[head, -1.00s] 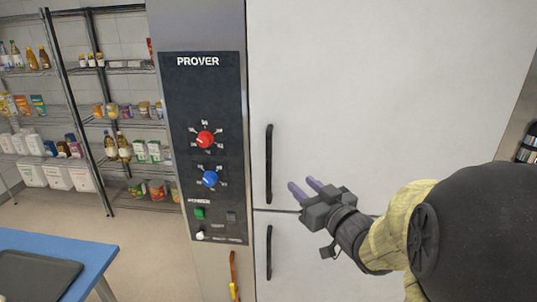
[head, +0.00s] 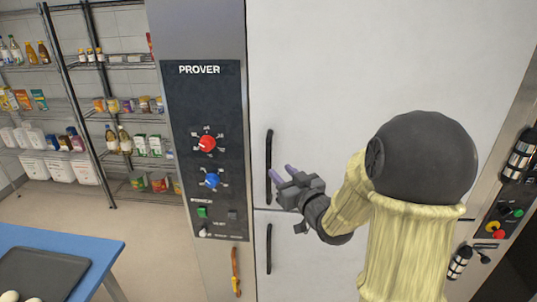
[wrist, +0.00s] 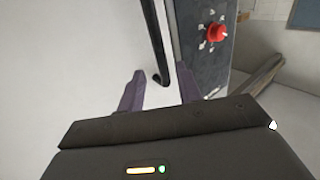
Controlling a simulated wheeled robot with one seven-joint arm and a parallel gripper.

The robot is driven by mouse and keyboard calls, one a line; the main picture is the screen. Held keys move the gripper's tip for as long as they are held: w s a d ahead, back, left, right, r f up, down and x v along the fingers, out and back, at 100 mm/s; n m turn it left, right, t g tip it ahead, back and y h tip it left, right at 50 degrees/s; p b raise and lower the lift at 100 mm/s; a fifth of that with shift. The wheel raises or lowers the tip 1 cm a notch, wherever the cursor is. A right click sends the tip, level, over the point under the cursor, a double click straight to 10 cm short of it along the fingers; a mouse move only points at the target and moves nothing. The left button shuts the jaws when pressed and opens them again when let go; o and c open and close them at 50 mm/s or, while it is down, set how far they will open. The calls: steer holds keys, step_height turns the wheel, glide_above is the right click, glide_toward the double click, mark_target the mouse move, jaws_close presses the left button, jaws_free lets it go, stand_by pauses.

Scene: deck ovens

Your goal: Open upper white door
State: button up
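The upper white door (head: 370,90) is closed and fills the middle of the head view. Its black vertical handle (head: 268,165) runs along its left edge, and also shows in the wrist view (wrist: 155,40). My gripper (head: 283,174) is just right of the handle's lower part, with purple fingers pointing left toward it. In the wrist view my gripper (wrist: 160,92) is open, its two fingers spread apart, with the handle's lower end between them in the picture. I cannot tell whether the fingers touch the handle. Nothing shows as gripped.
A lower white door with its own black handle (head: 269,248) is directly below. The dark PROVER panel (head: 205,150) with red and blue knobs is to the left. A blue table (head: 100,252) with a dark tray (head: 40,275) stands at lower left. Wire shelves (head: 120,95) stand behind.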

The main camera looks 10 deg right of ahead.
mark_target(270, 161)
steer(key=p+x, duration=0.3)
steer(key=x, duration=0.5)
steer(key=shift+w, duration=0.15)
jaws_close()
